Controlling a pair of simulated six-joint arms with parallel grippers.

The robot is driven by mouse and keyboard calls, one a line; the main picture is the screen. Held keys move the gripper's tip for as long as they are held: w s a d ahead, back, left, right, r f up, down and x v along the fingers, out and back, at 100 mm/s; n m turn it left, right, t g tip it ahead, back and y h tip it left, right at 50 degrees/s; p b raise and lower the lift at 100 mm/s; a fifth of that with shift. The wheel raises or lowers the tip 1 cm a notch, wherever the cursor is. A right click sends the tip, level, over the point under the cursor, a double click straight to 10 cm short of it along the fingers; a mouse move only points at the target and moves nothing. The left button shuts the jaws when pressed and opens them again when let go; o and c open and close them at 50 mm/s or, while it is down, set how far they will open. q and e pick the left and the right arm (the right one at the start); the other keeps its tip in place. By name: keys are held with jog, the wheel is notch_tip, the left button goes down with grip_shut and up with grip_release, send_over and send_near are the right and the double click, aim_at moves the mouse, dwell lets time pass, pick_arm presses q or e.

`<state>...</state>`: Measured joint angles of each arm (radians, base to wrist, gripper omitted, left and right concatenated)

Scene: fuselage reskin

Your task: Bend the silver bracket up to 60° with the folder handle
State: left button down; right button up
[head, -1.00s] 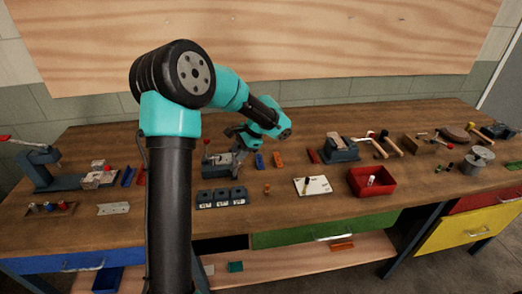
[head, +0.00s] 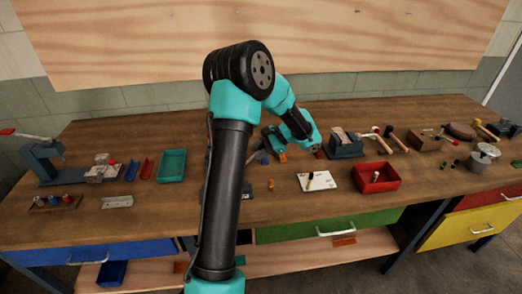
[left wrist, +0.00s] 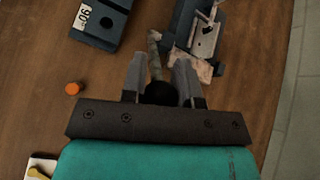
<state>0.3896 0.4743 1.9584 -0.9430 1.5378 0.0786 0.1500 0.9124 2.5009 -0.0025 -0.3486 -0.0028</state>
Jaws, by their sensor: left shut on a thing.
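My left gripper (left wrist: 160,78) is shut around a dark round knob (left wrist: 158,93), which looks like the end of the folder handle (left wrist: 154,50); a thin grey rod shows just beyond it between the fingers. The dark folder (left wrist: 181,24) lies beyond the fingertips in the left wrist view. A silver bracket (left wrist: 205,40) with a hole sits on it; its bend angle is hard to tell. In the head view my left gripper (head: 262,150) is partly hidden by my arm, which also covers the folder. My right gripper is not in view.
A dark block marked 90° (left wrist: 100,20) and an orange peg (left wrist: 73,88) stand near the gripper. A red bin (head: 378,178), a white card (head: 316,181) and a teal tray (head: 172,165) are on the bench. Another silver plate (head: 117,202) lies at the left.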

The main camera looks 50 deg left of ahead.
pick_arm(q)
jog(key=shift+f, duration=0.1)
jog(key=c, duration=0.9)
grip_release()
jog(key=v, duration=1.7)
jog(key=shift+w, duration=0.25)
jog(key=shift+d, duration=0.1)
